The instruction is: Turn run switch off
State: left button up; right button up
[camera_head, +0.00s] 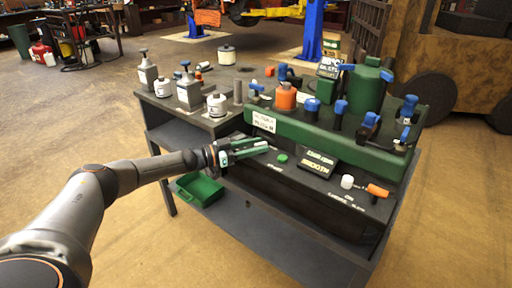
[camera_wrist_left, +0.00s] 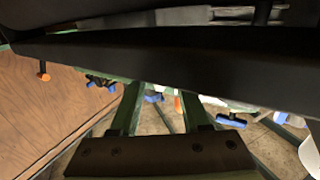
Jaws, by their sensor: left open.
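The black front panel (camera_head: 310,200) of the green machine carries a green button (camera_head: 282,158), a white knob (camera_head: 347,181) and an orange-ended lever (camera_head: 377,190). Small lettering by the knob and lever seems to include "ON"; I cannot tell for sure which control is the run switch. My left gripper (camera_head: 262,147) is open and empty over the panel's left part, left of the green button and well left of the white knob. My right gripper is out of view.
The green block (camera_head: 300,128) behind the panel holds several blue-topped handles and a large green tank (camera_head: 365,88). A display (camera_head: 317,162) stands on the panel. Grey cans (camera_head: 188,92) crowd the table's left. A green tray (camera_head: 200,188) sits on the lower shelf.

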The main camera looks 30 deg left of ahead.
pick_arm(q)
grip_shut()
dwell(0.3)
dwell(0.3)
